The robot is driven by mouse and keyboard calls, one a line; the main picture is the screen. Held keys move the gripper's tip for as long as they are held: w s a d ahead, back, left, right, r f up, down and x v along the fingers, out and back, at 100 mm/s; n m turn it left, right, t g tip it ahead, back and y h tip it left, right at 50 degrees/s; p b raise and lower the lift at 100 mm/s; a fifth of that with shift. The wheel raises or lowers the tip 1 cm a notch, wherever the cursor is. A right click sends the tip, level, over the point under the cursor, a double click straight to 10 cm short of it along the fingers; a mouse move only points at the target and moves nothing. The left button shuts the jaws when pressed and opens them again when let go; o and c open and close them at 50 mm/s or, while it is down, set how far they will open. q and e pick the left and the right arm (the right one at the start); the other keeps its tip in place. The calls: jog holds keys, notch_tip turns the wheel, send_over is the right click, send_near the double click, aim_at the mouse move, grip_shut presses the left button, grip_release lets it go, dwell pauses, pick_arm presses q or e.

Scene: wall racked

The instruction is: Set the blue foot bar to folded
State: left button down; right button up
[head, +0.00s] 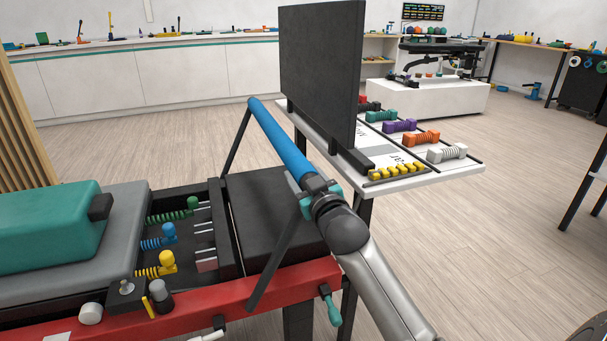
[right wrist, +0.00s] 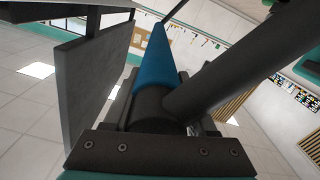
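The blue foot bar (head: 278,137) stands raised above the near end of the reformer, held up by two dark side struts (head: 273,262). Its near end has a black collar. My right gripper (head: 312,190) is at this near end, with its fingers around the bar. In the right wrist view, the blue bar (right wrist: 153,62) runs away from the gripper (right wrist: 155,100), and the fingers sit close against both sides of its black end part. A strut crosses that view at the right. The fingertip contact is partly hidden. My left gripper is not in view.
The reformer has a red frame (head: 235,290), colored springs and a grey carriage with a teal pad (head: 50,225). A dark upright panel (head: 322,75) and a white shelf of dumbbells (head: 428,178) stand behind the bar. Open floor lies to the right.

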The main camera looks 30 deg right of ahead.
jog(key=shift+d, duration=0.2)
grip_shut()
jog(key=shift+r, duration=0.15)
